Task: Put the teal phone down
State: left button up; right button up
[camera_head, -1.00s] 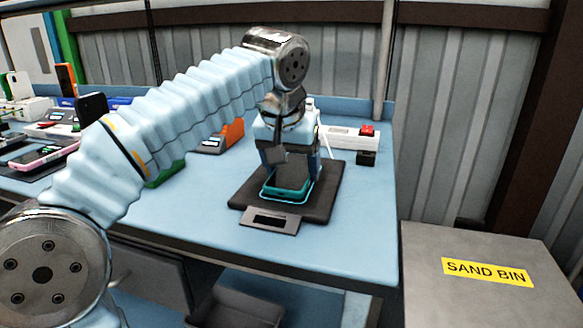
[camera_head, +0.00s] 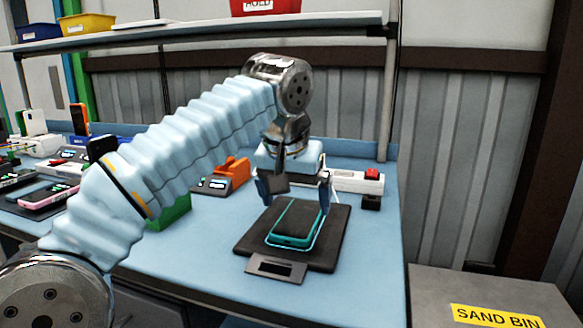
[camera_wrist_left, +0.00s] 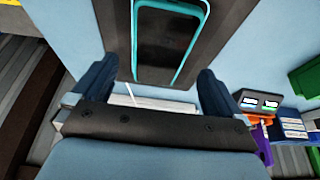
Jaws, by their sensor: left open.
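The teal phone (camera_head: 295,223) lies flat on a dark square pad with a small front panel (camera_head: 278,267), like a scale. Its dark face is up and its teal edge shows all around. It also shows at the top of the left wrist view (camera_wrist_left: 170,40), on the dark pad (camera_wrist_left: 114,25). My left gripper (camera_head: 296,200) is open just above and behind the phone. In the left wrist view its two blue fingers (camera_wrist_left: 158,85) stand wide apart with nothing between them, and the phone lies beyond the tips. My right gripper is not in view.
A white power strip with a red switch (camera_head: 371,175) lies behind the pad. An orange device (camera_head: 232,170) and a green bin (camera_head: 172,215) stand left of it. Other phones, such as a pink one (camera_head: 48,197), lie far left. A sand bin (camera_head: 480,295) stands at right.

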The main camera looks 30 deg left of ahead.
pick_arm(q)
jog(key=v, duration=0.8)
